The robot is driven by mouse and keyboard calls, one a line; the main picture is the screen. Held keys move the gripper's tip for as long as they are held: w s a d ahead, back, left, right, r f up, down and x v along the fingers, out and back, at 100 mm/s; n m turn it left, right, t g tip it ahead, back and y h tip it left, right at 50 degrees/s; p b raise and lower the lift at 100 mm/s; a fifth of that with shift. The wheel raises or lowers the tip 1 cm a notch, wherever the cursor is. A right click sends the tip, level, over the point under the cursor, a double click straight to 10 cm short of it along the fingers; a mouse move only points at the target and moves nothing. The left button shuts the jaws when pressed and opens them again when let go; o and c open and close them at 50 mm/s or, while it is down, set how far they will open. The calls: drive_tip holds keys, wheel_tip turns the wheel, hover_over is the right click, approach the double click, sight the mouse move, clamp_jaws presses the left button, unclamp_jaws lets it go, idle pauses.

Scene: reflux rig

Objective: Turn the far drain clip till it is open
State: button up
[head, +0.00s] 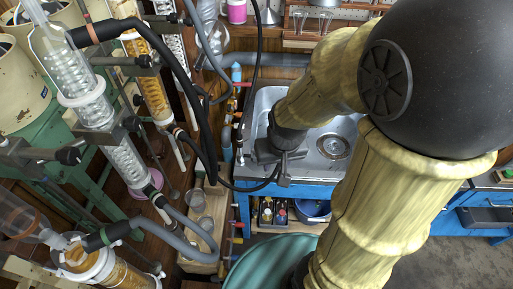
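My gripper (277,162) is a dark shape at the end of my pale yellow arm, over the front left of the metal sink (260,105). It is seen from above and behind, and its fingertips are too small and dark to tell whether they are apart. A dark hose passes close by it; I cannot tell if they touch. Small red fittings (242,84) show on an upright line left of the sink, with other coloured fittings (237,225) lower down. I cannot tell which fitting is the far drain clip, or its state; my gripper or arm may hide it.
Glass condensers (72,70) with clamps and thick black hoses crowd the left side. A wooden box (198,235) stands low in the middle. A teal tub (262,265) is at the bottom, below the blue sink bench (300,196). Grey floor shows at the lower right.

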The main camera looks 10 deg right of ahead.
drive_tip(key=w+f+m+g+b, duration=0.2)
drive_tip(key=w+m+b, duration=1.4)
drive_tip(key=w+m, duration=0.5)
drive_tip(key=m, duration=0.2)
drive_tip(key=shift+d+m+g, duration=0.2)
drive_tip(key=shift+m+g, duration=0.1)
drive_tip(key=shift+f, duration=0.1)
wheel_tip(320, 180, down, 18)
drive_tip(key=b, duration=0.5)
drive_tip(key=shift+r, duration=0.25)
clamp_jaws()
